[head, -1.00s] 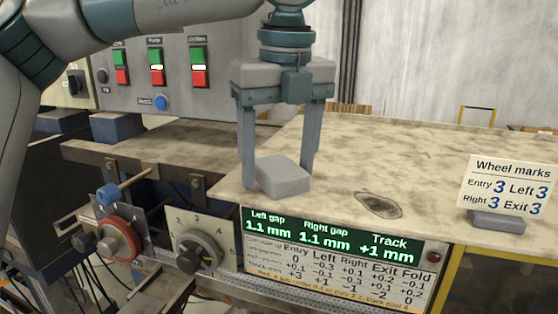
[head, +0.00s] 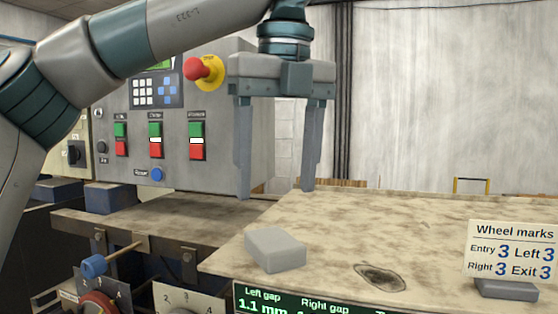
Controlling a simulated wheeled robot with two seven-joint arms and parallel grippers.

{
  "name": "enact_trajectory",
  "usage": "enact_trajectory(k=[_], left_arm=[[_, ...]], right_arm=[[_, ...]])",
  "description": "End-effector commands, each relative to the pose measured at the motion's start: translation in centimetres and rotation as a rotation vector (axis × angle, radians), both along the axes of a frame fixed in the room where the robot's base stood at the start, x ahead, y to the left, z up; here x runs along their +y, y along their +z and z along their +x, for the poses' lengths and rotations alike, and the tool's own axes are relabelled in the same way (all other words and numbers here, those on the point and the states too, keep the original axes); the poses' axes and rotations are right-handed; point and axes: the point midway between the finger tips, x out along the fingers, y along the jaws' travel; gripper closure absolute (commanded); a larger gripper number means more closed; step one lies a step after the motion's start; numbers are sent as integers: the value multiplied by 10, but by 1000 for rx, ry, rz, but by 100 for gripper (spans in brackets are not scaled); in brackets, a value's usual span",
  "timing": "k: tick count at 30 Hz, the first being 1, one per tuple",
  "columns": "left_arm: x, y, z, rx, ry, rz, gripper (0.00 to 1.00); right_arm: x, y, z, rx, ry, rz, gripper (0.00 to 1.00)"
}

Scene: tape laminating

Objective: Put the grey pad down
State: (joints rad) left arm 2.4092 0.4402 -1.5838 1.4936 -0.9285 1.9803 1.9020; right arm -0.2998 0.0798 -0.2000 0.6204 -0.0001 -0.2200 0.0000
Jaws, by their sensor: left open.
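The grey pad (head: 275,250) is a small block lying flat on the mottled beige table top (head: 340,228), close to its front left edge. My left gripper (head: 276,192) is open and empty. Its two fingers point down, and the tips are above the pad and clear of it. My right gripper is not in view.
A control panel (head: 175,130) with green and red buttons and a red knob (head: 203,71) stands behind on the left. A "Wheel marks" card (head: 513,250) stands at the right. A dark oval mark (head: 381,278) is on the table. The table's middle is clear.

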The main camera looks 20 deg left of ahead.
Motion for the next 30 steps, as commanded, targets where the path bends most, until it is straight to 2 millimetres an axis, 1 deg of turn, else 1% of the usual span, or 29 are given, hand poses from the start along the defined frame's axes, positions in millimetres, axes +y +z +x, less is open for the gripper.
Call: enact_trajectory(k=[2,3,9,26,30], left_arm=[[-2,9,-2,-1,0,-1,35],[-2,16,-2,-3,1,0,35],[-3,30,-3,0,0,0,35],[-3,32,-3,0,0,0,35],[-10,31,-4,13,-32,-17,35]], right_arm=[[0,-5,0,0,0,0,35],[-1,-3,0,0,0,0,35],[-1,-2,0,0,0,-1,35],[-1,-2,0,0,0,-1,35],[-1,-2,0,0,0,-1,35]])
